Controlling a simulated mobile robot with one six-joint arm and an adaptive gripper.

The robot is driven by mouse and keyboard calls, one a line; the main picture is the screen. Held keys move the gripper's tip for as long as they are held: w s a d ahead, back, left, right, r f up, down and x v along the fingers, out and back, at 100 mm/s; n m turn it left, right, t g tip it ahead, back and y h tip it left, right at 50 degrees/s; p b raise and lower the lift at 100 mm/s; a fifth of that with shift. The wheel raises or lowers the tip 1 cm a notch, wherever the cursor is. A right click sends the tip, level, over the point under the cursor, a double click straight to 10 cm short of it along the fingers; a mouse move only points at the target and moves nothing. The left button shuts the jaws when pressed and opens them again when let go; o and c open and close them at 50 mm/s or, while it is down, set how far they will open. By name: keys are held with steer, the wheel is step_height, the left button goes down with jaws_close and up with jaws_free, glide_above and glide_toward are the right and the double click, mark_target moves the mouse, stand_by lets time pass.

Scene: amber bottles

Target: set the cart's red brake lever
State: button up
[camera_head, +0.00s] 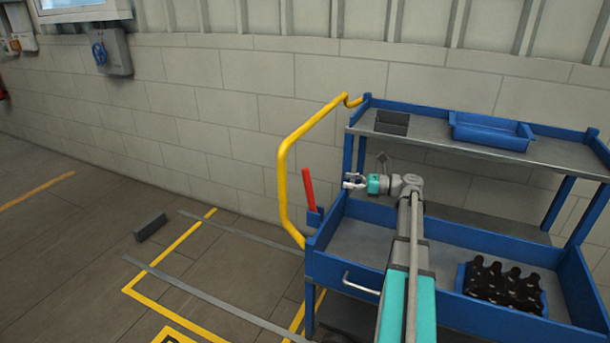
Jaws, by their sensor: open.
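The red brake lever (308,189) stands nearly upright, leaning slightly left, at the left end of the blue cart (322,240), inside the yellow push handle (281,180). Its blue mount (315,216) is at its lower end. My gripper (347,181) is open, points left and is a short way to the right of the lever, apart from it. The fingers are small in this view and nothing shows between them. My arm reaches up from the bottom, over the cart's lower tray.
The upper shelf (460,149) holds a dark box (392,122) and a blue tray (490,131). A blue crate of dark bottles (503,286) stands in the lower tray at right. A dark block (150,227) lies on the floor by the yellow markings. The floor left of the cart is mostly free.

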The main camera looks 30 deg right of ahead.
mark_target(306, 175)
steer(key=shift+w+a, duration=0.15)
steer(key=x, duration=1.3)
steer(key=shift+w+a, duration=0.1)
steer(key=shift+a, duration=0.05)
steer(key=shift+c, duration=0.2)
jaws_close()
